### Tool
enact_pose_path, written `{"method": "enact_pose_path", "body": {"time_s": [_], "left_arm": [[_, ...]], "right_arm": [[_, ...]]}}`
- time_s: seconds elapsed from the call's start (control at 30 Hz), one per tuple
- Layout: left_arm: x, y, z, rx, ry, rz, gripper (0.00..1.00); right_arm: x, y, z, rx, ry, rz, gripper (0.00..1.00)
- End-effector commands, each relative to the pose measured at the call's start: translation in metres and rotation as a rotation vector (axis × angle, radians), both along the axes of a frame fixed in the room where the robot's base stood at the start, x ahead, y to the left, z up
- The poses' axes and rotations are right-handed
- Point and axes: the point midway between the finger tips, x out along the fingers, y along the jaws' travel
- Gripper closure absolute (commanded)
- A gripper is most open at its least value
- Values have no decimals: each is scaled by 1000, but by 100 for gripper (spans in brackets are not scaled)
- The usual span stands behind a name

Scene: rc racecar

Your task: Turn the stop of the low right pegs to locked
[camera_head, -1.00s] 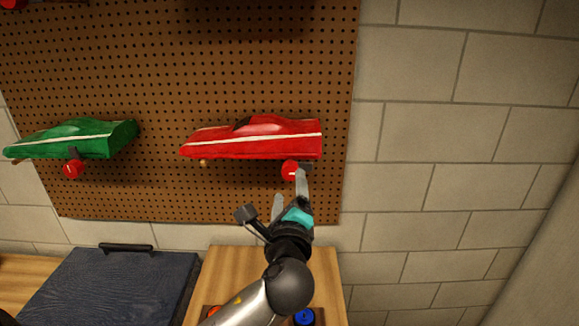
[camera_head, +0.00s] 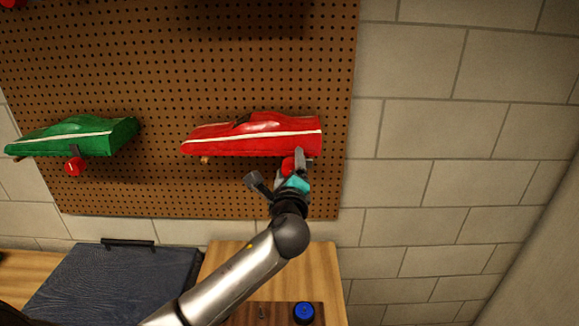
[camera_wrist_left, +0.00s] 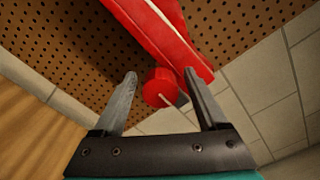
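The low right pegs hold a red car (camera_head: 255,136) with a white stripe on the pegboard. The round red stop (camera_head: 288,165) sits under the car's right end, partly hidden by my fingers. My left gripper (camera_head: 291,163) is just in front of it. In the left wrist view the red stop (camera_wrist_left: 161,87) with a white line lies between the two spread fingers of my left gripper (camera_wrist_left: 160,80). The left finger shows a gap to it; whether the right finger touches it I cannot tell. The car (camera_wrist_left: 165,30) is above. My right gripper is not in view.
A green car (camera_head: 75,137) hangs at the left with another red stop (camera_head: 75,167) below it. Below the pegboard (camera_head: 200,190) are a dark case (camera_head: 120,285) and a wooden surface (camera_head: 240,258) with a blue knob (camera_head: 304,312). A block wall (camera_head: 430,200) is at the right.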

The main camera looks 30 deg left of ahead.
Motion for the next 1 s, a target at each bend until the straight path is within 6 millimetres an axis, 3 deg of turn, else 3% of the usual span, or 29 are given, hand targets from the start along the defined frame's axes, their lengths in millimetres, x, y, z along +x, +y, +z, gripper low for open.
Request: {"method": "enact_pose_path", "body": {"time_s": [0.07, 0.63, 1.0], "left_arm": [[0, 0, 0, 1, 1, 0, 34], [0, 0, -1, 0, 1, 1, 98], [0, 0, -1, -20, -9, 1, 100]], "right_arm": [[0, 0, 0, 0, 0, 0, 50], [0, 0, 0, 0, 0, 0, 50], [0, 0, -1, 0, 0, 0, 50]]}}
